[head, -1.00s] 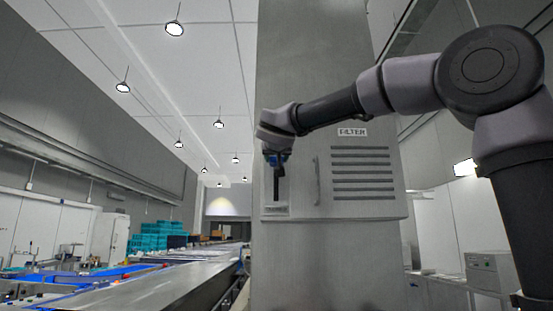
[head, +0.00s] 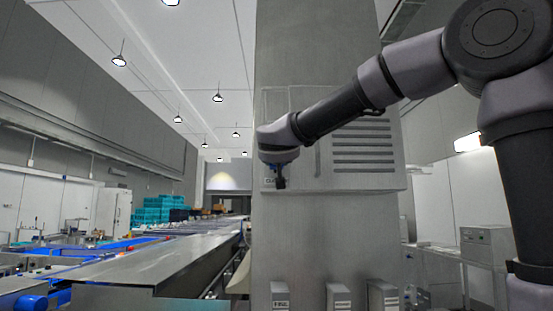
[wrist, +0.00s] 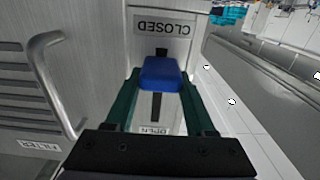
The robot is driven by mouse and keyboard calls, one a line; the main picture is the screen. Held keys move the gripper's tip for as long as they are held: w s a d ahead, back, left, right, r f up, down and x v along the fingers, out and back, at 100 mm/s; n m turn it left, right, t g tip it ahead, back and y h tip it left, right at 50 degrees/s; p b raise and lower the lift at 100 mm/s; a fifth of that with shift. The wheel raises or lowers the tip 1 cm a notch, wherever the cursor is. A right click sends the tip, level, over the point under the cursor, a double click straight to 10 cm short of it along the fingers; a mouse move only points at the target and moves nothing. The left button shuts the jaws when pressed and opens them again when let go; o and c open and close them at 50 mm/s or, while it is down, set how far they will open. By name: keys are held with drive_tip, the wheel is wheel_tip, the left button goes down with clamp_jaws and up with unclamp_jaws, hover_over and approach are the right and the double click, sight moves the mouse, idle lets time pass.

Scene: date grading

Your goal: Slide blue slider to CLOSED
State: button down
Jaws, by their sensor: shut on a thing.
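The blue slider (wrist: 161,74) sits between the two green fingers of my gripper (wrist: 160,84) in the wrist view, and they are shut on it. It rides on a dark vertical slot (wrist: 156,106). The CLOSED label (wrist: 162,27) shows upside down close beyond the slider, with a short bit of slot between them. The OPEN label (wrist: 155,129) is at the other end, partly hidden by my gripper. In the head view my gripper (head: 279,178) is at the lower left of the panel, covering the slider and part of the CLOSED label (head: 269,182).
A vertical handle (head: 318,160) stands out beside the slot; it shows at left in the wrist view (wrist: 52,85). A vent grille (head: 362,150) is to its right. Several small labelled boxes (head: 338,297) stand lower down. A conveyor (head: 150,268) runs at left.

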drive_tip(key=c, duration=0.5)
unclamp_jaws()
drive_tip(key=shift+f, duration=0.35)
drive_tip(key=shift+r, duration=0.1)
drive_tip(key=shift+s, duration=0.3)
drive_tip(key=s, duration=1)
drive_tip(key=shift+s, duration=0.15)
